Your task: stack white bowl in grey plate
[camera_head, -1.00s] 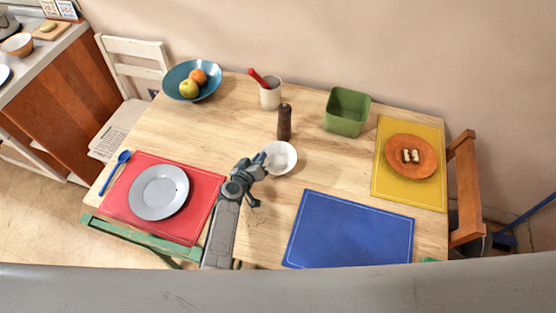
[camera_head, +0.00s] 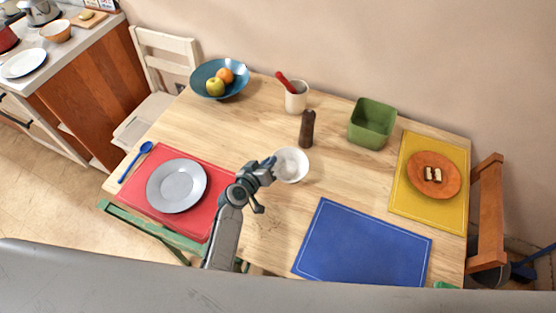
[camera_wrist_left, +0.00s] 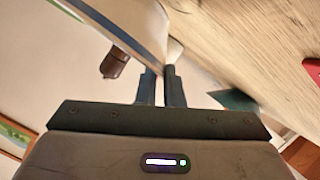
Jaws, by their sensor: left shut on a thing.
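The white bowl (camera_head: 291,165) is near the middle of the wooden table, in front of the pepper mill. My left gripper (camera_head: 269,167) is shut on the left side of its rim. In the left wrist view the bowl (camera_wrist_left: 140,22) fills the upper left beside the closed fingers (camera_wrist_left: 161,72). I cannot tell whether the bowl touches the table. The grey plate (camera_head: 177,186) lies flat and empty on the red mat (camera_head: 218,220), to the left of my left gripper. My right gripper does not show.
A dark pepper mill (camera_head: 307,128) stands just behind the bowl. A cup with a red-handled tool (camera_head: 296,97), a blue fruit bowl (camera_head: 235,88) and a green bin (camera_head: 371,125) stand farther back. A blue mat (camera_head: 362,245) lies to the right. A blue spoon (camera_head: 135,162) lies left of the plate.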

